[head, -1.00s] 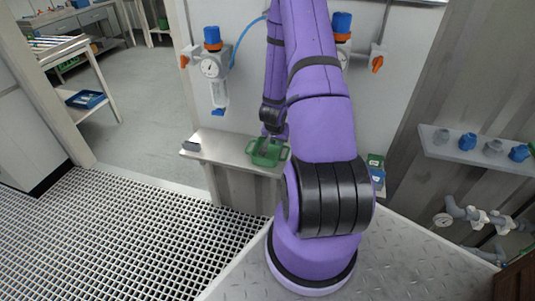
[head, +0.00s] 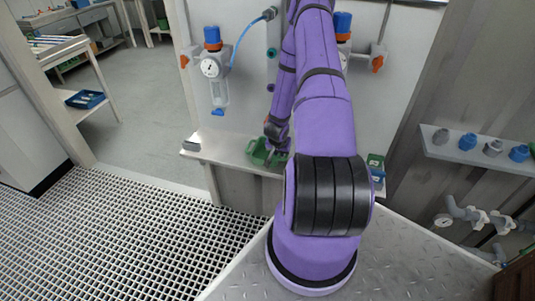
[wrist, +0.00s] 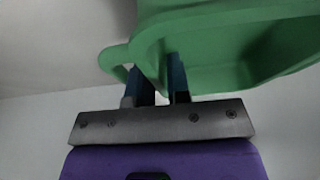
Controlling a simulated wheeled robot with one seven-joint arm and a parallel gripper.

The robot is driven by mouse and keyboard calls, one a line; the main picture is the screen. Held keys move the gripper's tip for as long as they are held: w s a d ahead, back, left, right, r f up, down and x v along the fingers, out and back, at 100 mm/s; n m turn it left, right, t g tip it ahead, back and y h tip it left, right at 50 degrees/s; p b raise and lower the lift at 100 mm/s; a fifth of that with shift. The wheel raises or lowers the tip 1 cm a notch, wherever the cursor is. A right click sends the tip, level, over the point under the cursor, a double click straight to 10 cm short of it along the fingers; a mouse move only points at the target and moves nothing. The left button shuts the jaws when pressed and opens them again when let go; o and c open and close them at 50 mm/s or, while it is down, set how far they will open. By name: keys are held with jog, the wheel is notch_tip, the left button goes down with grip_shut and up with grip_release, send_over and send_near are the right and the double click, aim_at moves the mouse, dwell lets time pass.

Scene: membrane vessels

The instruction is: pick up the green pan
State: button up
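The green pan (head: 259,153) is on the metal shelf in front of the wall panel, partly hidden by my arm. In the wrist view the pan (wrist: 225,45) fills the upper right, with a loop handle on its left side. My gripper (wrist: 162,75) is at the pan's handle-side wall, one dark finger on each side of it. No clear gap shows between fingers and wall, so it looks shut on the pan. In the head view my gripper (head: 274,153) is down at the pan. Whether the pan touches the shelf is hard to tell.
The metal shelf (head: 222,146) is clear left of the pan, apart from a small dark item at its left end. A gauge unit (head: 211,68) with a blue hose hangs above. Green and blue bins (head: 376,161) stand right of my arm.

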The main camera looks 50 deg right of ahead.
jog(key=shift+f, duration=0.1)
grip_shut()
